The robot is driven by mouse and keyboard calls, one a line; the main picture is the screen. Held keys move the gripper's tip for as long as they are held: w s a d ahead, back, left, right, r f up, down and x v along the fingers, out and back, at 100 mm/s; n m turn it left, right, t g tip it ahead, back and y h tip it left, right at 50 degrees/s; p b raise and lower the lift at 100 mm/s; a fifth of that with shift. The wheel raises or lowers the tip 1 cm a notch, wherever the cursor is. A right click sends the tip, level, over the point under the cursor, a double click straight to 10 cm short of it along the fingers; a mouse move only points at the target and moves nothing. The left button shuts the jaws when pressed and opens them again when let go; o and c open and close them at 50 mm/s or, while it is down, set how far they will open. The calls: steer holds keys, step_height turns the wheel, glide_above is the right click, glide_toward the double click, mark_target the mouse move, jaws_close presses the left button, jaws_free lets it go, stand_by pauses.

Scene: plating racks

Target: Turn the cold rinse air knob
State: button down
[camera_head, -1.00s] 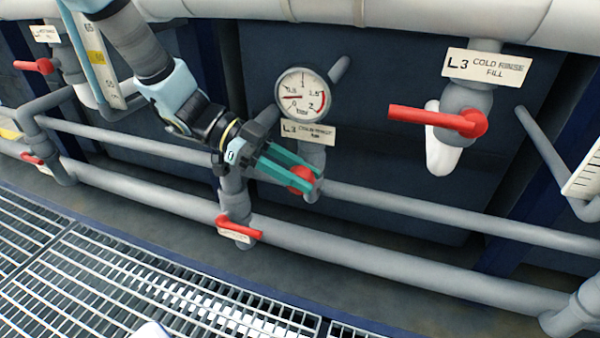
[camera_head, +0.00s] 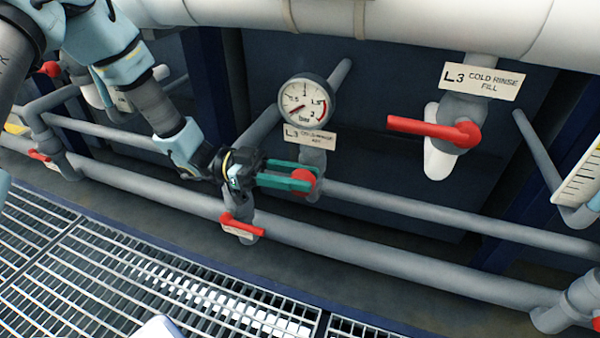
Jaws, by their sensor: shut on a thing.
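The red round knob (camera_head: 306,180) sits on a grey pipe fitting, under the cold rinse label (camera_head: 310,137) and the round pressure gauge (camera_head: 306,100). My gripper (camera_head: 298,179) reaches in from the left, its green fingers shut on the knob from either side. The fingers cover part of the knob. The gauge needle points to the lower left of the dial; small print on the label is blurred.
A red lever valve (camera_head: 430,128) labelled cold rinse fill (camera_head: 483,81) is at right. Another red lever (camera_head: 240,225) is just below my gripper. Grey pipes (camera_head: 400,206) run across behind. A metal grating (camera_head: 150,290) covers the floor at lower left.

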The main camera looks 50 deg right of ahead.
steer(key=shift+f+g, duration=0.1)
steer(key=shift+g, duration=0.3)
steer(key=c, duration=0.8)
jaws_free()
steer(key=shift+c, duration=0.2)
steer(key=p+v, duration=0.2)
steer(key=v, duration=0.5)
steer(key=shift+w+a, duration=0.2)
steer(key=shift+w, duration=0.1)
steer(key=shift+f, duration=0.1)
